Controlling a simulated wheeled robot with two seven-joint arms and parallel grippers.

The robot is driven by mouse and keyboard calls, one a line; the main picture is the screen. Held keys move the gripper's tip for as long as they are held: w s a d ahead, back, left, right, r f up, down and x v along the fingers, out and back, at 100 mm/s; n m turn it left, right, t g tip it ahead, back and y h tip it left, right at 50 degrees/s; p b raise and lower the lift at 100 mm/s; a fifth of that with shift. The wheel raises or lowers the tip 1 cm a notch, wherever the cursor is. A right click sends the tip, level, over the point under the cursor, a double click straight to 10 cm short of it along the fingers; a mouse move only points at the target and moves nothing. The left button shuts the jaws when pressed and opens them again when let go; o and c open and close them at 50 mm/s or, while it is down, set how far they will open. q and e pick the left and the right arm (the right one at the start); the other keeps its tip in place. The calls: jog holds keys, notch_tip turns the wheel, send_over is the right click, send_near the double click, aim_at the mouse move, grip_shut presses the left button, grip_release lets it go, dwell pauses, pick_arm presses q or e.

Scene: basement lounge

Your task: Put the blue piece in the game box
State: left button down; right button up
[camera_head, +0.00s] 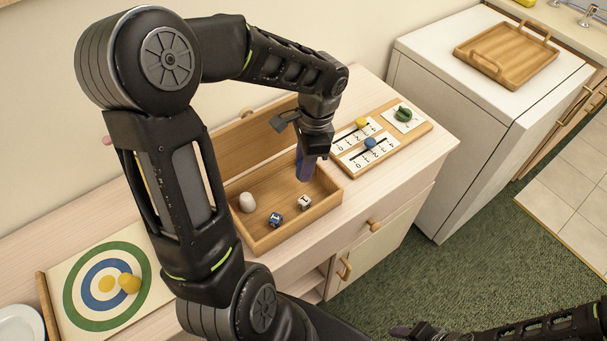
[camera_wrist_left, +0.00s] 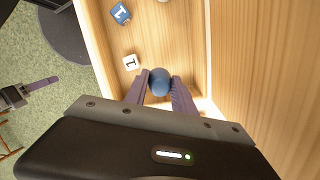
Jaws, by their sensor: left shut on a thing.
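The game box (camera_head: 298,224) is an open wooden tray on the cabinet top, with its lid raised behind it. My left gripper (camera_head: 304,170) points down over the right end of the box. In the left wrist view, its two purple fingers (camera_wrist_left: 160,90) are shut on the round blue piece (camera_wrist_left: 160,78). The box floor shows beyond the piece; I cannot tell the exact gap. In the head view the fingers hide most of the piece. My right gripper (camera_head: 408,331) is at the bottom edge, away from the box, its jaws unclear.
In the box are a white piece (camera_head: 247,202), a blue die (camera_head: 276,219) and a white die (camera_head: 305,201). A score board (camera_head: 351,168) with yellow, blue and green pieces lies right of it. A target board (camera_head: 68,273) with yellow pieces lies left. A wooden tray (camera_head: 507,53) stands back right.

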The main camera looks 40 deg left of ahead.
pick_arm(q)
jog(key=shift+f, duration=2.2)
jog(key=shift+f, duration=0.1)
jog(key=c, duration=1.3)
grip_release()
jog(key=r, duration=0.4)
jog(key=w+r, duration=0.1)
jog(key=r, duration=0.3)
jog(key=d+r, duration=0.1)
jog(key=r, duration=0.3)
jog(key=shift+w+d, duration=0.1)
jog(key=shift+w, duration=0.05)
